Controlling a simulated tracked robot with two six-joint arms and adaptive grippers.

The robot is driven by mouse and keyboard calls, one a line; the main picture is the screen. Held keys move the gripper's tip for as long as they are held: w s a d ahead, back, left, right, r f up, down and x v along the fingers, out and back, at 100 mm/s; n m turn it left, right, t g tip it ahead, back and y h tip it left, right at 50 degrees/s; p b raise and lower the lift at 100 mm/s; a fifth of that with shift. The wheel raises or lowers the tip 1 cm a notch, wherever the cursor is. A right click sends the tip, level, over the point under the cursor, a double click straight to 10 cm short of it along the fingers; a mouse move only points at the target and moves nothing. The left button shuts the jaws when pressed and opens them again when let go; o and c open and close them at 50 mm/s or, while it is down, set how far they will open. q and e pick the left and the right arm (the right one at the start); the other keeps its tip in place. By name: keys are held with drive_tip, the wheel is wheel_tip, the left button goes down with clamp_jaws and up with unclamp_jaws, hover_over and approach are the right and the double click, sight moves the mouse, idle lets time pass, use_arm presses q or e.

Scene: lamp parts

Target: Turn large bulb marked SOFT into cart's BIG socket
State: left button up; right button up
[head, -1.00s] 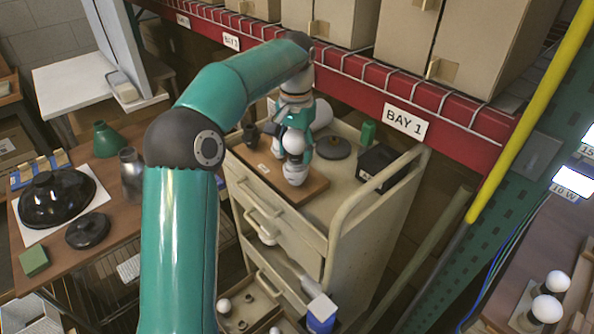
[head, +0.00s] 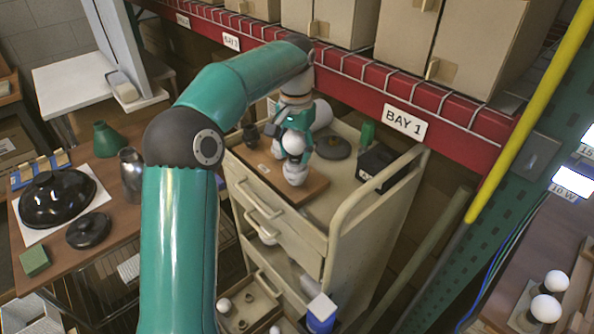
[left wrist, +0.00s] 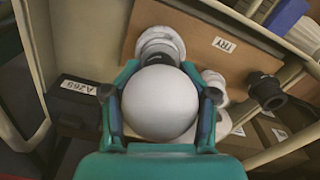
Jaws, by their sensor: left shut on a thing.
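My left gripper (head: 294,144) is over the cart (head: 340,205), shut on a large round white bulb (head: 293,142). In the left wrist view the bulb (left wrist: 160,103) sits between the two teal fingers (left wrist: 160,92); no SOFT mark shows on it. A white ringed socket (left wrist: 160,42) stands on the wooden board (left wrist: 200,38) beyond the bulb, and the bulb partly covers it. In the head view this white piece (head: 295,172) is just below the bulb. I cannot tell whether the bulb's base is inside it. No BIG mark is readable. My right gripper is not in view.
On the board are a smaller white socket (left wrist: 214,84) and a black socket (left wrist: 266,90). The red shelf beam (head: 355,90) runs behind.

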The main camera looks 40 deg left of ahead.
use_arm(q)
drive_tip(key=m+p, duration=0.1)
drive_tip(key=m, duration=0.1)
drive_tip(key=shift+r+m+p, duration=0.1)
drive_tip(key=shift+m+p, duration=0.2)
drive_tip(key=m+p, duration=0.1)
drive_tip(key=m, duration=0.1)
drive_tip(key=shift+m, duration=1.2)
drive_tip(key=shift+p, duration=0.35)
drive_tip(key=m+p, duration=0.1)
drive_tip(key=m, duration=0.1)
drive_tip(key=shift+m, duration=0.3)
drive_tip(key=m+p, duration=0.1)
drive_tip(key=m, duration=0.2)
drive_tip(key=shift+f+m+p, duration=0.2)
drive_tip(key=shift+m+p, duration=0.15)
drive_tip(key=shift+m, duration=0.25)
